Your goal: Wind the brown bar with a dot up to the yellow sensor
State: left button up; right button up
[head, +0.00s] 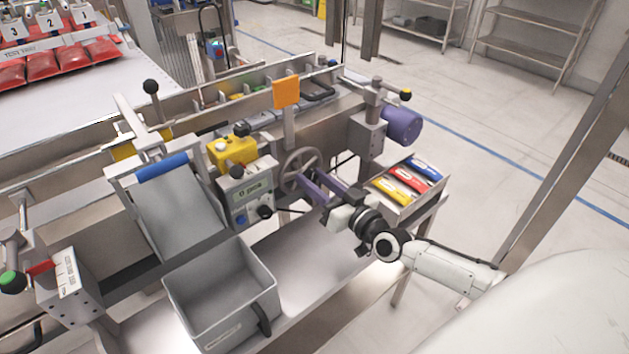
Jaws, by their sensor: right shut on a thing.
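A grey spoked handwheel (300,171) is mounted on the front of the machine. My right gripper (311,184) reaches it from the lower right, with its purple fingers at the wheel's lower right side. It is shut on the handwheel, though the fingers hide the exact spot held. A yellow box (232,150), possibly the yellow sensor, sits left of the wheel, above a grey control box (248,193) with a small display. I cannot make out a brown bar with a dot. My left gripper is not in view.
An open grey bin (272,283) stands on the lower shelf. A tray of blue, red and yellow packs (395,190) lies right of my gripper. An orange plate (286,92) stands above the wheel. A purple motor (402,126) is at the machine's right end.

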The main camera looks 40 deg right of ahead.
jog(key=m, duration=0.4)
jog(key=shift+f+m+b, duration=0.1)
jog(key=shift+m+b, duration=0.2)
jog(key=shift+b, duration=0.05)
jog(key=shift+d+m, duration=0.1)
jog(key=shift+m, duration=0.8)
jog(key=o, duration=1.1)
jog(key=shift+c, duration=0.2)
jog(key=s, duration=1)
jog(key=shift+s+d, duration=0.15)
jog(key=shift+d, duration=0.25)
